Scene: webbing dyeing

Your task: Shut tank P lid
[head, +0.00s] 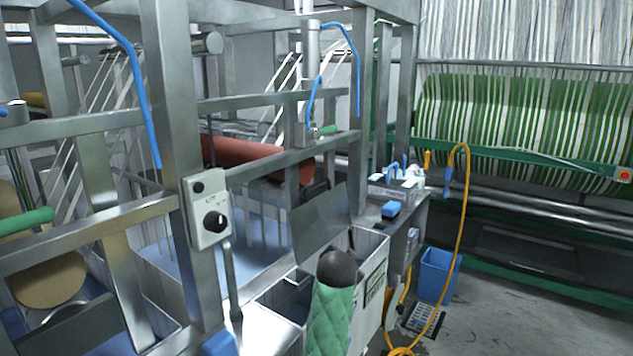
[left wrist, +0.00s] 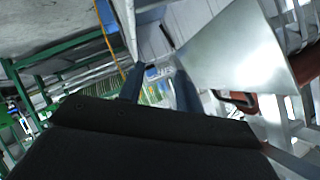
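A pale rectangular tank (head: 371,262) with a label on its right side stands at the lower middle of the head view; I cannot read the lettering. Its flat grey lid (head: 318,217) is raised and tilted at the far left side, leaving the top open. A grey metal plate, apparently this lid (left wrist: 232,62), fills the upper right of the left wrist view. My arm in a green quilted sleeve reaches over the tank, hiding part of it and its own fingers. My left gripper (left wrist: 158,88) has its fingers apart, with nothing seen between them. My right gripper is not in view.
A steel frame with a grey control box (head: 207,208) stands left of the tank. A side bench (head: 403,215) with small items is behind it.

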